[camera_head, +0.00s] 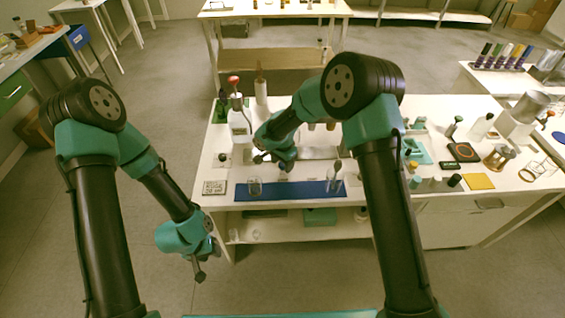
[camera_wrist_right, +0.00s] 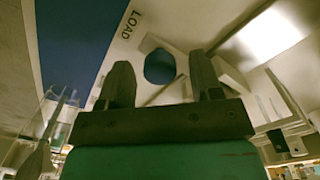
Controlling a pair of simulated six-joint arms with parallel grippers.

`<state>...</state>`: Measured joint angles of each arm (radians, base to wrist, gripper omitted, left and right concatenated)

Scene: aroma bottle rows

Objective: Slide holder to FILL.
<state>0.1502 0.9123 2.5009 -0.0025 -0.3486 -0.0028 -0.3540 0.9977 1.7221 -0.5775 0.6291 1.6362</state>
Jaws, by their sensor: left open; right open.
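My right gripper (camera_head: 271,163) is over the white table, just behind the blue mat (camera_head: 295,191). In the right wrist view the right gripper (camera_wrist_right: 162,75) is open, with its two dark fingers apart. A dark blue round piece (camera_wrist_right: 160,66) shows between the fingers, next to the printed word LOAD (camera_wrist_right: 132,24). A pale bracket-like part (camera_wrist_right: 232,75) is beside the right finger. I cannot tell which part is the holder or whether the fingers touch it. No FILL label is readable. My left gripper (camera_head: 205,259) is open and empty, low in front of the table's left end.
A white bottle with a red top (camera_head: 238,122) stands at the table's back left. A clear glass (camera_head: 254,187) and another glass with a stick (camera_head: 335,180) stand at the mat. A small sign (camera_head: 215,187) lies left. Several small items crowd the right side.

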